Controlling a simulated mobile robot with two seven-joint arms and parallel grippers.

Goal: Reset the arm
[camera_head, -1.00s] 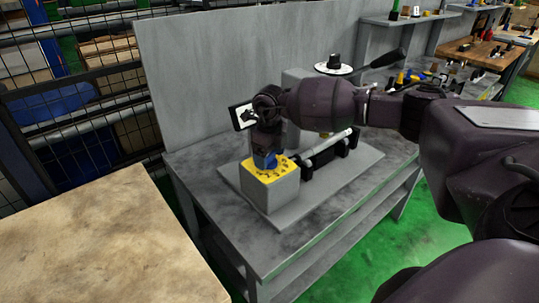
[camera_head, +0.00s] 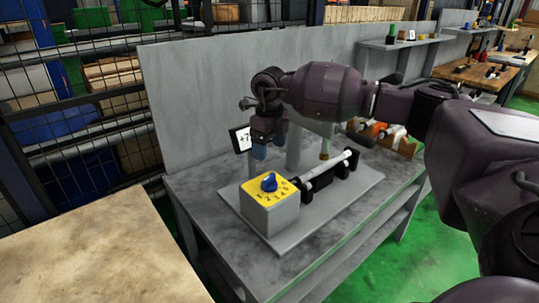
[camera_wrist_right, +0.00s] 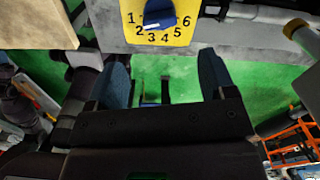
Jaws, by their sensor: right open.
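The grinder's grey control box (camera_head: 271,213) stands on the bench with a yellow numbered top and a blue dial knob (camera_head: 268,182). The knob also shows at the top of the right wrist view (camera_wrist_right: 160,14), amid the numbers 1 to 6. My right gripper (camera_head: 264,150) is above and behind the knob, clear of it. Its two blue fingers are apart and empty in the right wrist view (camera_wrist_right: 165,85). The grinder's lever and wheel are mostly hidden behind my right arm. My left gripper is not in view.
The grinder's base plate (camera_head: 335,209) rests on a grey bench (camera_head: 205,200). A bar (camera_head: 328,170) lies across black supports right of the box. A wooden table (camera_head: 90,250) is at front left, and a grey panel backs the bench.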

